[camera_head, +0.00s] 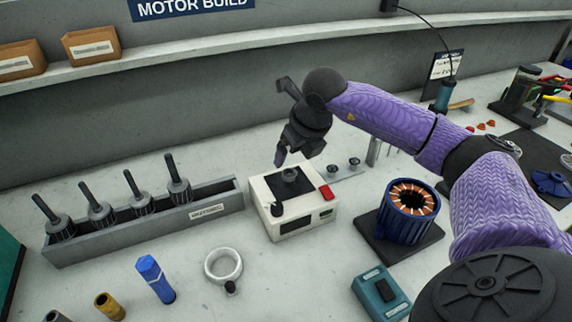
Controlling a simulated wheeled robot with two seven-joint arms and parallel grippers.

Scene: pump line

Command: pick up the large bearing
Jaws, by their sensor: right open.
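My right gripper (281,156) hangs in the air above the white box (281,221), its fingers pointing down. It is seen from the side, holds nothing that I can see, and is open. Two small grey round parts, which look like bearings, stand on a light strip behind and right of the box: one nearer the box (332,170) and one farther right (354,163). The right one is partly near my arm's outline. I cannot tell for sure which is the large bearing. My left gripper is not in view.
The white box has a black block on top and a red button. A grey rack (127,229) with several rotors stands left. A blue motor stator (409,212) stands right. A pale ring (223,265), blue tool (154,279) and teal device (381,293) lie in front.

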